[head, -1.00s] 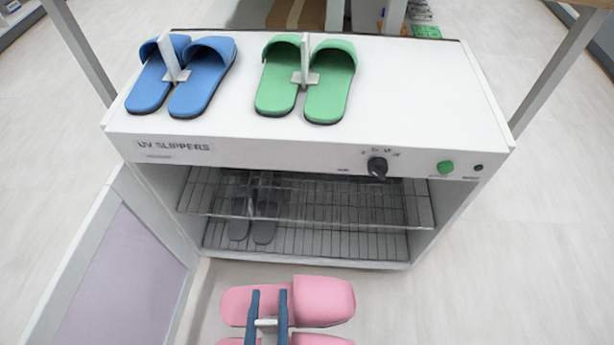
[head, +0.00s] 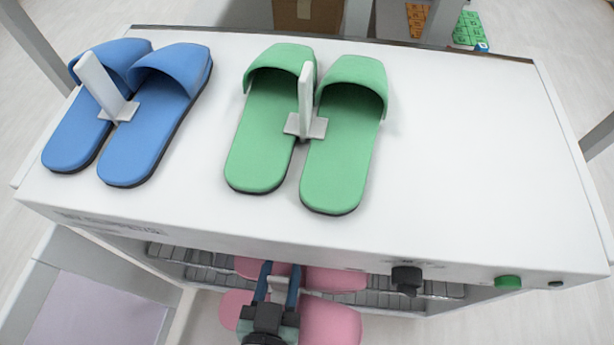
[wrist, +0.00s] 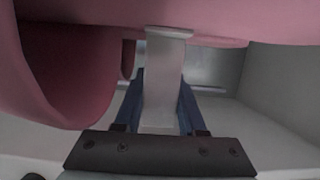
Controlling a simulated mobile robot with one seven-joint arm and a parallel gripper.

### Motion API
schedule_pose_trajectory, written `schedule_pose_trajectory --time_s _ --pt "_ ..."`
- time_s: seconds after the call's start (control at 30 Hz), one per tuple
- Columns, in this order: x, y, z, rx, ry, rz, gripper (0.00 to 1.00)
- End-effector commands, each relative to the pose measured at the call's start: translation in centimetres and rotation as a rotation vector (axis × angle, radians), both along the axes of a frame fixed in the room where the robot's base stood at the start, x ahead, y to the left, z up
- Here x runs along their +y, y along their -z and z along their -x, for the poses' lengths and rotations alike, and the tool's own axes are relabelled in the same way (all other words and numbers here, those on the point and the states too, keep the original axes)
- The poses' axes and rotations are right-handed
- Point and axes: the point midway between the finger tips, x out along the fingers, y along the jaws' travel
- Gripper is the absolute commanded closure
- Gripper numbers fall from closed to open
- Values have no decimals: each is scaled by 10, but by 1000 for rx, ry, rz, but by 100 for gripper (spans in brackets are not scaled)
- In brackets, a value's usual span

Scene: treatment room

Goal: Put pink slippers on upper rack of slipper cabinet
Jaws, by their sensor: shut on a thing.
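The pink slippers (head: 331,323) are a pair joined by a pale upright handle (wrist: 164,85). My gripper (head: 278,282) is shut on that handle, with a blue finger on each side of it. The pair is at the front opening of the white slipper cabinet (head: 470,150), its far part under the cabinet's front panel. The wire rack (head: 205,258) shows on either side of the slippers. The cabinet top hides much of the inside, so I cannot tell whether the slippers touch a rack. In the wrist view, the pink slippers (wrist: 45,60) fill the upper part.
Blue slippers (head: 165,110) and green slippers (head: 262,140), each with a pale upright handle, stand on the cabinet top. The right part of the top is bare. A dark knob (head: 406,279) and a green button (head: 508,282) are on the front panel. The cabinet door (head: 95,310) stands open at left.

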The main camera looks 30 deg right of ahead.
Motion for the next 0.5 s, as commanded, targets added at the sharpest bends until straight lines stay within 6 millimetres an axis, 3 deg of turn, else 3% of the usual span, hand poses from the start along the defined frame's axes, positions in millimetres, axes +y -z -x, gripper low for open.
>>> schedule_pose_trajectory --time_s 0.5 --pt "-74 -3 -110 -9 1 3 100"
